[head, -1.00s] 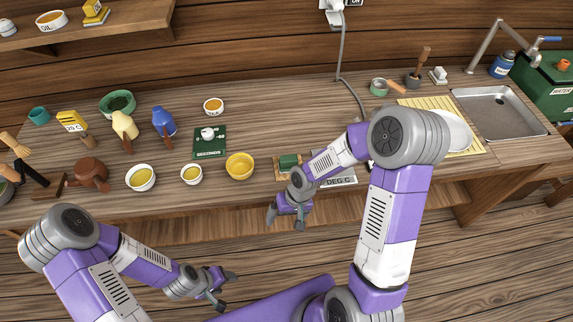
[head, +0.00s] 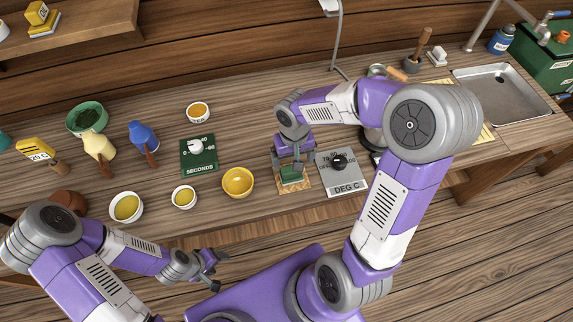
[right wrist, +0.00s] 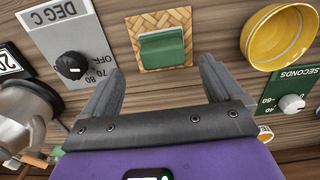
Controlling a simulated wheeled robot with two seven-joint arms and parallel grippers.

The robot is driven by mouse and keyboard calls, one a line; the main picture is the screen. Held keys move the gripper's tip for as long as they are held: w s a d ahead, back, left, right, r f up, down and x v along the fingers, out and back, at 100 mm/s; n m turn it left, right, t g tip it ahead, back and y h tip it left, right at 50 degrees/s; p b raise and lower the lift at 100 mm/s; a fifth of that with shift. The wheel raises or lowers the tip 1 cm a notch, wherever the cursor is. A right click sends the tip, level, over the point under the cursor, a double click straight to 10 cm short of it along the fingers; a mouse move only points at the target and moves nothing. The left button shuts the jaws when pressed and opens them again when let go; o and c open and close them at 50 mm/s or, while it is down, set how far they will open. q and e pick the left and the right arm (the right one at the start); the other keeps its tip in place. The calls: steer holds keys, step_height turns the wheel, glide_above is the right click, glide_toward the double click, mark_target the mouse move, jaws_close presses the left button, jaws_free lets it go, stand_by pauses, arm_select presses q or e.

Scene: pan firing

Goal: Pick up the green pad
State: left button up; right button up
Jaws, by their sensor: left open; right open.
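The green pad (head: 291,175) lies on a woven tan mat (head: 303,190) near the front edge of the counter. In the right wrist view the pad (right wrist: 162,49) sits on the middle of the mat (right wrist: 178,20), ahead of my right gripper's fingers. My right gripper (head: 290,165) is open above the pad and partly covers it in the head view; in the wrist view its spread fingers (right wrist: 160,85) hold nothing. My left gripper (head: 214,273) is open and empty in front of the counter, far from the pad.
A grey DEG C dial panel (head: 343,182) lies just right of the mat. A yellow bowl (head: 238,182) stands to its left, with a green SECONDS timer (head: 199,156) beyond. Small bowls (head: 126,207) and bottles stand further left. A sink (head: 502,95) is at the right.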

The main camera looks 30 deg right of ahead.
steer(key=f, duration=0.2)
steer(key=f+b, duration=0.1)
steer(key=f, duration=0.3)
steer(key=shift+s+a+f, duration=0.1)
steer(key=shift+s+a, duration=0.1)
steer(key=shift+s, duration=0.05)
steer(key=shift+c, duration=0.4)
steer(key=c, duration=1)
step_height(320, 180, up, 10)
steer(key=shift+r+p, duration=0.1)
steer(key=shift+p, duration=0.95)
